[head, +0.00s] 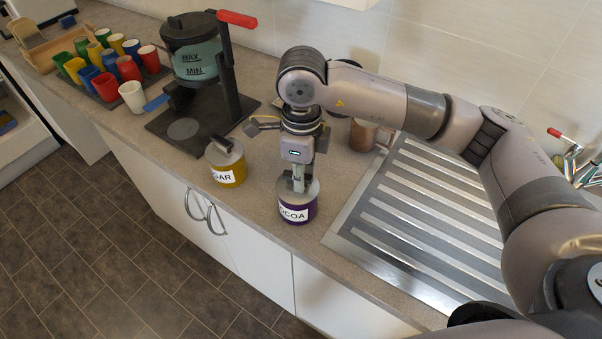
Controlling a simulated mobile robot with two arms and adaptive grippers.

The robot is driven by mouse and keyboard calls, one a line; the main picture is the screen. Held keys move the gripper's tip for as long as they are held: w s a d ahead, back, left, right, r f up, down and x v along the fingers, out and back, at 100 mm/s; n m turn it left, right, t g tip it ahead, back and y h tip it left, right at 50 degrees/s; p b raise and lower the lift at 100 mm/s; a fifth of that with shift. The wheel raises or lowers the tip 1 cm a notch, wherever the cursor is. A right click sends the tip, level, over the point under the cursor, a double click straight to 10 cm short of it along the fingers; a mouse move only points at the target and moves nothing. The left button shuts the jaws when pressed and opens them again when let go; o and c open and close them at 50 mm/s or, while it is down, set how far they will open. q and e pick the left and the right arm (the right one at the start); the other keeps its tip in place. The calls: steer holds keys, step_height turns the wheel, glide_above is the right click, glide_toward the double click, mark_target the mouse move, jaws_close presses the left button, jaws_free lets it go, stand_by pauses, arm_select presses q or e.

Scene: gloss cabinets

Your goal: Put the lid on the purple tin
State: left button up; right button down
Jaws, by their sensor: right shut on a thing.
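The purple tin (297,213), labelled COCOA, stands upright on the counter near its front edge, left of the metal drainboard. A grey metal lid (311,190) is at the tin's top, and it looks level with the rim; I cannot tell whether it is fully seated. My right gripper (298,184) points down from above and is shut on the lid's handle. The gripper hides part of the lid. My left gripper is not in view.
A yellow tin (229,171) with a grey lid stands just left. A coffee machine (203,85) with a red lever stands behind it. Several coloured cups (132,95) stand further left. The ribbed drainboard (421,215) lies right, with a copper-coloured container (363,135) behind.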

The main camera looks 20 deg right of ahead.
steer(key=shift+f, duration=0.25)
steer(key=c, duration=1.5)
jaws_free()
steer(key=shift+o, duration=0.2)
step_height(320, 180, up, 12)
